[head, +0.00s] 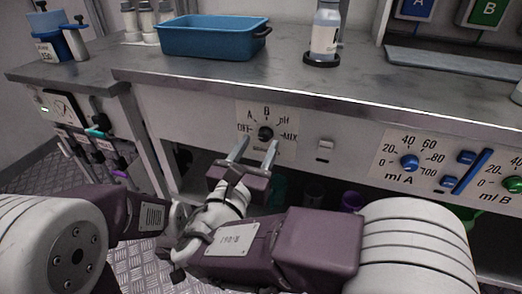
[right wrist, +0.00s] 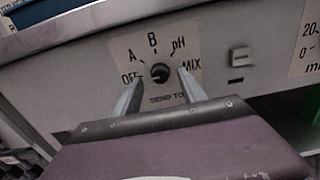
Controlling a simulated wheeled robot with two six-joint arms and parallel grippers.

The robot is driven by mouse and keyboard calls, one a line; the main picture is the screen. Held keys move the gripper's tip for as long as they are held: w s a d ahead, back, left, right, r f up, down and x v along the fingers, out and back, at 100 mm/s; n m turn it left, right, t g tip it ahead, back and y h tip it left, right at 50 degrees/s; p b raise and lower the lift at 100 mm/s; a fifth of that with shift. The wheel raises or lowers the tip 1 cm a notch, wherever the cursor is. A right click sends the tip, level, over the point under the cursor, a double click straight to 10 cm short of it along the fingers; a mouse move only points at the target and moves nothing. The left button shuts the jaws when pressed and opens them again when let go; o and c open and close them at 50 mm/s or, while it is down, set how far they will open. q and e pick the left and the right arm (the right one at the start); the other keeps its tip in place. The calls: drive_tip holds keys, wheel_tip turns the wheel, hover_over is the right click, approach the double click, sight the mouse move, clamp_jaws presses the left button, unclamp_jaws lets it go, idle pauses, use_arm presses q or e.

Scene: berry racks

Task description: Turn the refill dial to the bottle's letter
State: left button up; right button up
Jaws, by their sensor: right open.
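The refill dial (head: 265,133) is a small black round knob on the white front panel, ringed by the marks OFF, A, B, pH and MIX. It also shows in the right wrist view (right wrist: 160,72), where I cannot tell surely which mark it points to. My right gripper (head: 253,148) is open, its two fingers pointing at the panel, one each side of the dial's lower part and apart from the knob. The bottle (head: 326,28) stands upright on a black round base on the bench; its label's letter is partly out of sight and unclear. My left arm shows, but its fingers do not.
A blue tub (head: 213,37) stands on the bench left of the bottle. A small switch (head: 324,149) sits right of the dial, then the ml A knob (head: 409,162) and a blue slider. The bench edge (head: 300,98) overhangs the panel.

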sight(265, 135)
drive_tip(key=shift+b+x, duration=0.35)
drive_tip(key=shift+x, duration=0.75)
drive_tip(key=shift+w, duration=0.15)
clamp_jaws()
drive_tip(key=shift+m, duration=0.3)
drive_tip(key=m+b, duration=0.1)
drive_tip(key=m, duration=0.2)
drive_tip(key=shift+d+f+m+b, duration=0.1)
drive_tip(key=shift+m+b, duration=1.45)
drive_tip(key=shift+m, duration=0.95)
